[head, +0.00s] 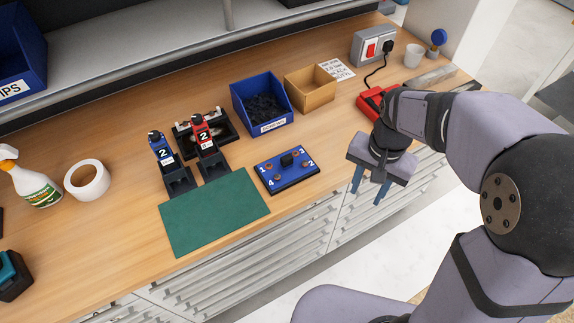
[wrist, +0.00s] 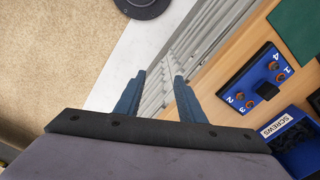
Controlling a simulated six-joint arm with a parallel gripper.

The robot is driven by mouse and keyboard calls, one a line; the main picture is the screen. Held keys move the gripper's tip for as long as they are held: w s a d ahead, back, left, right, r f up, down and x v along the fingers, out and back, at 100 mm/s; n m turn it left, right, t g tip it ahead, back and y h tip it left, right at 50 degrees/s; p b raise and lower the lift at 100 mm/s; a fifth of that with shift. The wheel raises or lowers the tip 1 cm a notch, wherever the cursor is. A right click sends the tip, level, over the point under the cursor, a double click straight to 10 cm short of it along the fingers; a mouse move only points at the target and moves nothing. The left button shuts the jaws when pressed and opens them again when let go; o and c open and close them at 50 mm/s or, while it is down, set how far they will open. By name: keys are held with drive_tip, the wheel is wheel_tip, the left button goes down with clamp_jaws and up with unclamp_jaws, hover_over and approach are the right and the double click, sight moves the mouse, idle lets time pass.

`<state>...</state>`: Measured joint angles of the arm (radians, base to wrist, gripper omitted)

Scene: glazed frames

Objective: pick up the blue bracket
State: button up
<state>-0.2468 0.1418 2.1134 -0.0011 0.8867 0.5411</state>
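A blue upright piece marked 2 (head: 161,150), which looks like the blue bracket, stands in a dark base left of the middle of the bench in the head view. A similar red piece marked 2 (head: 202,133) stands just right of it. My gripper (head: 369,186) is open and empty, far to the right of the blue piece, in front of the bench edge. In the wrist view its two blue fingers (wrist: 160,78) are apart with nothing between them. The blue upright piece is not seen in the wrist view.
A blue plate numbered at its corners (head: 280,178) lies between my gripper and the upright pieces; it also shows in the wrist view (wrist: 245,92). A green mat (head: 214,213) is bare. A blue screw bin (head: 262,104), wooden box (head: 311,89) and dark tray (head: 222,120) stand behind.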

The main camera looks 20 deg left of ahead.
drive_tip(key=w+a+r+m+p, duration=0.1)
drive_tip(key=w+a+m, duration=0.15)
drive_tip(key=a, duration=0.35)
drive_tip(key=w+a+r+m, duration=0.1)
drive_tip(key=w+a, duration=0.2)
drive_tip(key=a, duration=0.3)
drive_tip(key=r+m, duration=0.1)
drive_tip(key=m, duration=0.1)
hover_over(286, 157)
drive_tip(key=shift+d, duration=0.2)
drive_tip(key=shift+s+f+p, duration=0.1)
drive_tip(key=shift+f+p, duration=1.15)
drive_tip(key=shift+f, duration=0.45)
drive_tip(key=shift+a+f+p, duration=0.1)
drive_tip(key=shift+f+p, duration=0.55)
drive_tip(key=shift+f, duration=1.25)
clamp_jaws()
drive_tip(key=shift+r, duration=0.15)
